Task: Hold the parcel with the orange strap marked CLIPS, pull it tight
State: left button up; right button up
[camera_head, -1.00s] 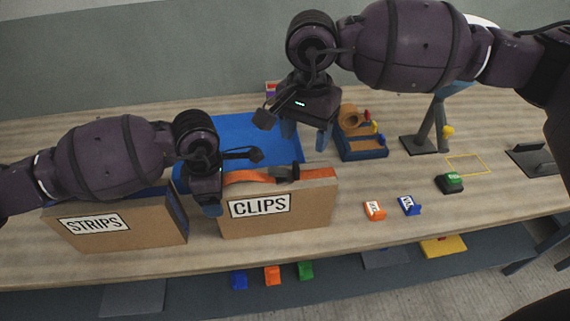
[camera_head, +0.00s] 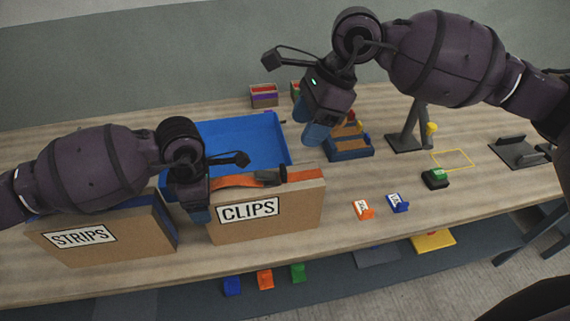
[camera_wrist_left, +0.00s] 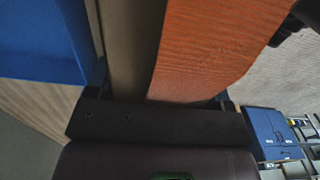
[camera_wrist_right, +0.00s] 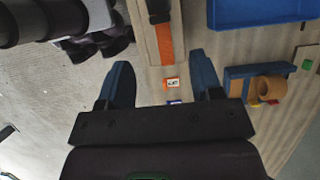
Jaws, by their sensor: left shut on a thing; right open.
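The parcel marked CLIPS (camera_head: 290,212) is a brown cardboard box standing on the table in the head view. An orange strap (camera_head: 305,175) with a dark buckle (camera_head: 270,177) runs along its top. My left gripper (camera_head: 200,212) is shut on the parcel at its left end; the left wrist view shows the orange strap (camera_wrist_left: 215,45) and cardboard (camera_wrist_left: 130,50) between the fingers. My right gripper (camera_head: 318,132) is open and empty, above and behind the parcel's right end. The right wrist view shows its two blue fingers (camera_wrist_right: 160,85) apart, with the strap (camera_wrist_right: 165,42) beyond them.
A parcel marked STRIPS (camera_head: 130,235) stands to the left. A blue tray (camera_head: 245,140) lies behind. The front right tabletop has free room.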

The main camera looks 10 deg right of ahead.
aim_at(284, 168)
jog(key=x, duration=1.1)
